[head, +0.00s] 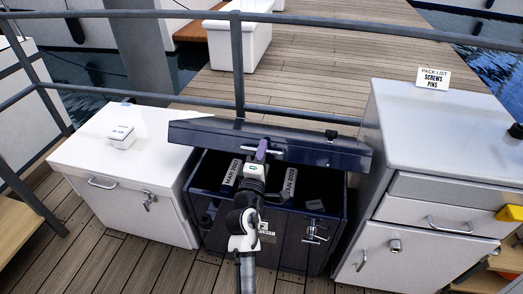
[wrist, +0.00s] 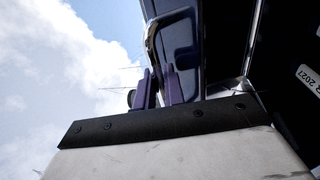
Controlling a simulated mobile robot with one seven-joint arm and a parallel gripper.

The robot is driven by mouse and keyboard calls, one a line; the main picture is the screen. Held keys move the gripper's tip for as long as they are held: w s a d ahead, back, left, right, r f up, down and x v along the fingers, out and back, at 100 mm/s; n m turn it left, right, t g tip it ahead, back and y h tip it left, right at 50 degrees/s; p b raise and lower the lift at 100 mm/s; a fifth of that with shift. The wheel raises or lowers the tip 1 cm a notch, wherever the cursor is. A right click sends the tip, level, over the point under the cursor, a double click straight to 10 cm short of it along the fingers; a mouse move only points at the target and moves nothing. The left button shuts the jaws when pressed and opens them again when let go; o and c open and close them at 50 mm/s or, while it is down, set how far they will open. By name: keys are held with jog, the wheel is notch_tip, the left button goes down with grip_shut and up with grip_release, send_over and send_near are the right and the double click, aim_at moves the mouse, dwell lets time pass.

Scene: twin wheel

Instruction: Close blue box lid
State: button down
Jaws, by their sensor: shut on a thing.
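The blue box (head: 285,245) is a dark blue chest standing between two white cabinets. Its lid (head: 325,150) is open, standing raised along the back edge, so the dark inside shows. My gripper (head: 261,152) reaches over the box opening to the lid's metal handle. In the wrist view the purple fingers (wrist: 158,88) are shut on the silver handle (wrist: 151,38) at the lid (wrist: 180,45). Labelled things (head: 232,172) and (head: 289,183) with date tags lie in the box. My arm hides part of the opening and the front.
A white cabinet (head: 75,165) with a small white block (head: 122,137) stands left. A taller white cabinet (head: 430,130) with a sign (head: 433,78) stands close on the right. A grey railing (head: 238,60) runs behind the lid. Latches (head: 315,232) are on the box front.

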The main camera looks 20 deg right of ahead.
jog(key=shift+s+a+f, duration=0.15)
jog(key=shift+s+f, duration=0.1)
jog(key=shift+f, duration=0.35)
jog(key=c, duration=1.8)
grip_release()
jog(key=shift+w, duration=0.1)
jog(key=shift+c, duration=0.2)
